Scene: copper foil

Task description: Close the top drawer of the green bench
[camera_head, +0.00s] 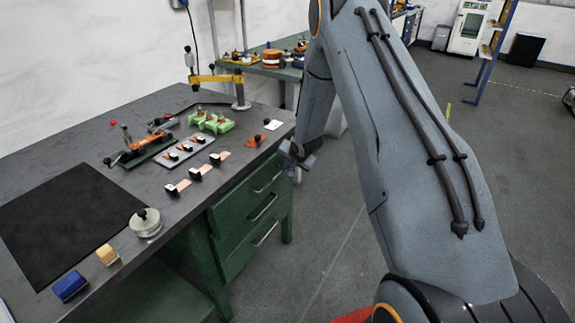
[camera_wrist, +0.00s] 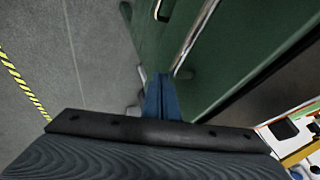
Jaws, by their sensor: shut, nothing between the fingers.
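The green bench (camera_head: 221,246) stands at the left with a dark worktop and a stack of drawers under its right end. The top drawer (camera_head: 240,196) is the uppermost green front with a metal handle; any gap behind it is too small to tell. My gripper (camera_head: 297,158) is beside the worktop's right edge, near the top drawer's far end. In the wrist view, the blue fingers (camera_wrist: 162,98) are together and empty, pointing at the green drawer front (camera_wrist: 245,45) beside its long handle (camera_wrist: 196,35). Whether they touch it I cannot tell.
The worktop (camera_head: 85,160) carries small parts, a green fixture (camera_head: 211,122), a round metal weight (camera_head: 146,222) and a blue block (camera_head: 70,286). Another bench (camera_head: 262,70) stands behind. Grey floor (camera_head: 335,240) is clear right of the drawers.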

